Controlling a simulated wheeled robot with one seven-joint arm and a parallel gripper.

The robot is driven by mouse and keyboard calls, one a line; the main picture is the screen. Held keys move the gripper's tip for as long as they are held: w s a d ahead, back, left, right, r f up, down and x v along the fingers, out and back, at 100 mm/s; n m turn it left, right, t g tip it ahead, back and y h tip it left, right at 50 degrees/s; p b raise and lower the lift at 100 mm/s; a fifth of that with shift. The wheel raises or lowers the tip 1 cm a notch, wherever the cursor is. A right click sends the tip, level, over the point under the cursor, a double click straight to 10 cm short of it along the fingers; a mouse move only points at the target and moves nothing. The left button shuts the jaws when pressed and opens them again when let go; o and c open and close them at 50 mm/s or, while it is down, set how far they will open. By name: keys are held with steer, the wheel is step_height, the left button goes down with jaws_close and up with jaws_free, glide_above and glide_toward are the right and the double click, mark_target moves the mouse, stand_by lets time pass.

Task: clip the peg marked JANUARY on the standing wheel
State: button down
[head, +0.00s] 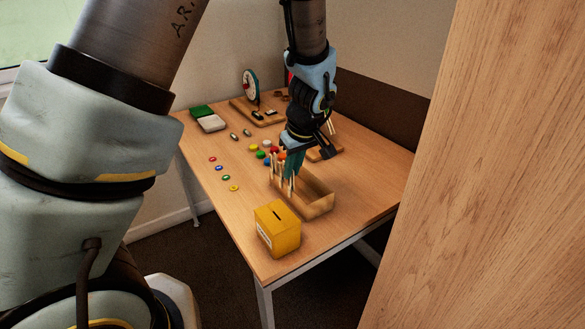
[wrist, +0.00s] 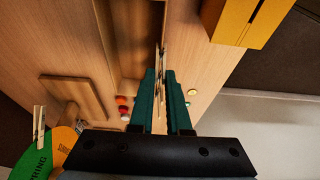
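The pegs (head: 283,172) are pale wooden sticks standing at the left end of a wooden tray (head: 318,205); no JANUARY mark is readable. My gripper (head: 293,172) points down among them. In the wrist view its teal fingers (wrist: 161,76) have a narrow gap, with a thin peg (wrist: 160,58) in line with it. Whether they grip it is unclear. The standing wheel (wrist: 62,140) shows at the lower left of the wrist view, with coloured sectors, one lettered SPRING, and a peg (wrist: 38,122) on its rim. In the head view my gripper mostly hides it.
A yellow slotted box (head: 277,228) stands in front of the tray. Coloured counters (head: 234,187) lie to the left. A toy clock (head: 250,86) and a green-and-white box (head: 207,118) stand at the back. The table's left front is clear. A wooden panel (head: 490,170) rises at right.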

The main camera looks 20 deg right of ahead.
steer(key=shift+r, duration=0.1)
steer(key=shift+r+p, duration=1.8)
steer(key=shift+r, duration=0.65)
steer(key=shift+d, duration=0.1)
steer(key=w+d+r+t+p, duration=0.25)
steer(key=w+d+r, duration=0.25)
steer(key=d+r, duration=0.3)
steer(key=w+d+r+t+y+p, duration=0.1)
steer(key=w+d+r+p, duration=0.3)
steer(key=r, duration=0.6)
steer(key=w+d+r+t+p, duration=0.2)
steer(key=w+d+r, duration=0.4)
steer(key=d+r, duration=0.25)
steer(key=shift+s+a+f+b+x, duration=0.15)
steer(key=shift+b+x, duration=0.25)
steer(key=shift+x, duration=0.45)
steer(key=shift+s+a+f+b+x, duration=0.1)
steer(key=shift+b+x, duration=0.35)
steer(key=shift+x, duration=0.35)
steer(key=shift+s+a+f+b+x, duration=0.15)
steer(key=shift+b+x, duration=0.25)
steer(key=shift+x, duration=0.45)
steer(key=shift+r, duration=0.1)
steer(key=shift+b, duration=0.95)
